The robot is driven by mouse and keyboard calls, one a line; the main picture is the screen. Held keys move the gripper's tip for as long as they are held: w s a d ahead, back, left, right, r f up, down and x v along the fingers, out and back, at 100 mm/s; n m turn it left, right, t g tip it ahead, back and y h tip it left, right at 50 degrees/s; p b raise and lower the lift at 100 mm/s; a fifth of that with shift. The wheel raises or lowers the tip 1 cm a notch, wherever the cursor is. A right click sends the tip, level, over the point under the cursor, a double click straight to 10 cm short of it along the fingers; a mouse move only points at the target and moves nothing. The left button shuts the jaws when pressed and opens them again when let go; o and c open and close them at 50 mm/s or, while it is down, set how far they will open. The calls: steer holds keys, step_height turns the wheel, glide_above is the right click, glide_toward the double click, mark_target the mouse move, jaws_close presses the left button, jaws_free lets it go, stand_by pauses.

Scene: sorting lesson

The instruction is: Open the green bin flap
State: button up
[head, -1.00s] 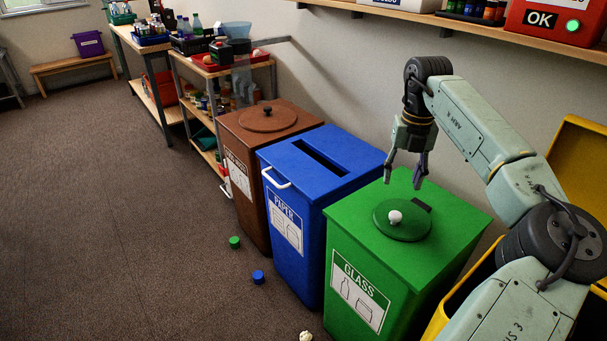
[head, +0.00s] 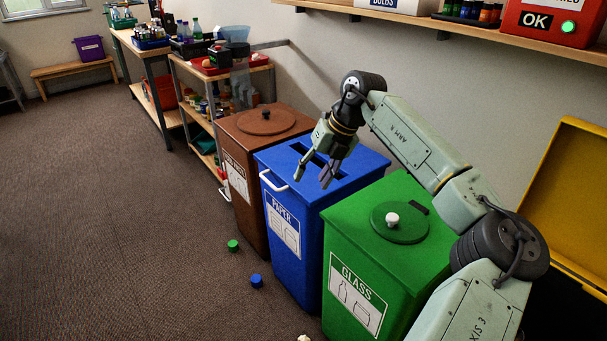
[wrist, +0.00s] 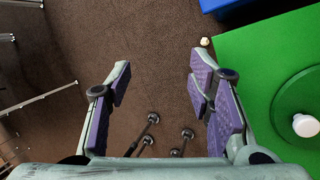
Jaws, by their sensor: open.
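The green glass bin (head: 352,279) stands at the front of the row of bins. Its round green flap (head: 400,231) lies flat on the lid and has a white knob (head: 392,219). In the wrist view the flap (wrist: 284,110) and its knob (wrist: 306,126) show at the right edge. My gripper (head: 312,183) is open and empty above the blue bin, to the left of the flap and apart from it. In the wrist view its purple-padded fingers (wrist: 160,92) are spread, with floor between them.
The blue paper bin (head: 292,263) and the brown bin (head: 252,208) stand behind the green one. A yellow bin with a raised lid (head: 570,200) is at right. A shelf (head: 440,25) runs along the wall above. A green cap (head: 233,245) and a blue cap (head: 256,281) lie on the floor.

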steer(key=shift+s+a+r+n+y, duration=0.1)
steer(key=shift+s+a+n+y, duration=0.1)
steer(key=shift+a, duration=0.65)
steer(key=shift+s+a+r+n+y, duration=0.1)
steer(key=shift+a+y, duration=0.1)
steer(key=shift+a, duration=0.6)
